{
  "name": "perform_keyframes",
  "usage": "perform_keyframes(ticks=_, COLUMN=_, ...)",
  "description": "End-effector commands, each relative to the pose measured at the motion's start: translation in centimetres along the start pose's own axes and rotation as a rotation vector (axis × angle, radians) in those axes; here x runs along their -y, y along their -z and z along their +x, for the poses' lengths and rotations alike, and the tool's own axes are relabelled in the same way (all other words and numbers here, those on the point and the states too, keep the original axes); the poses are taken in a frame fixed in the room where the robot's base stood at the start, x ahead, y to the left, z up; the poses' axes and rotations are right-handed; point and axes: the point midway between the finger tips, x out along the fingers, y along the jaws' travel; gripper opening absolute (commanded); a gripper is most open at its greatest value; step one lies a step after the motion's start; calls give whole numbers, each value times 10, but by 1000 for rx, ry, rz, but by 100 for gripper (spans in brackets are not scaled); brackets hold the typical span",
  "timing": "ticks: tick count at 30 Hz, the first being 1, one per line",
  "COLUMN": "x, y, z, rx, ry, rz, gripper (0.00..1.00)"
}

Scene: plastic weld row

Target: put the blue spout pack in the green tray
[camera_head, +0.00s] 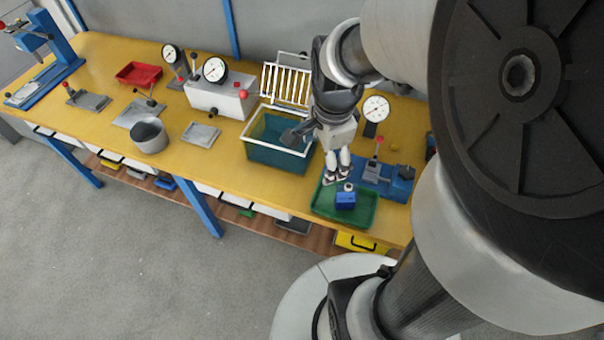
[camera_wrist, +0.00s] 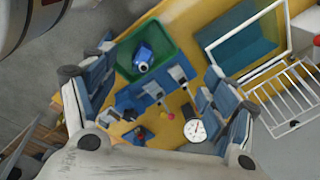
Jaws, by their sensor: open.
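The blue spout pack (camera_head: 345,200) is inside the green tray (camera_head: 325,209), near its middle, with a pale cap on top. The pack (camera_wrist: 143,56) and the green tray (camera_wrist: 168,53) also show in the wrist view. My gripper (camera_head: 337,180) is open and empty at the tray's back side, behind the pack and apart from it in the picture. In the wrist view its fingers (camera_wrist: 160,78) are spread wide with nothing between them.
A teal bin (camera_head: 262,155) with a white rack (camera_head: 286,84) stands left of my gripper. A blue fixture (camera_head: 378,176) and a dial gauge (camera_head: 375,109) are behind the tray. A grey cup (camera_head: 150,136) stands farther left. The yellow bench (camera_head: 215,165) has free room along its front.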

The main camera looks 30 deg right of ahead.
Motion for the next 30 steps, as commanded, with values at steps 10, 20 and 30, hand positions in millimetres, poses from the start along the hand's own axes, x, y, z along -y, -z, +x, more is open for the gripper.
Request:
perform_keyframes(ticks=10, x=-64, y=-80, z=-99, rx=-80, ry=204, rz=-1275, gripper=78)
perform_keyframes(ticks=20, x=-94, y=-95, z=-116, rx=-144, ry=259, rz=-1694, gripper=78)
perform_keyframes(ticks=30, x=-93, y=-95, z=-116, rx=-144, ry=258, rz=-1692, gripper=78)
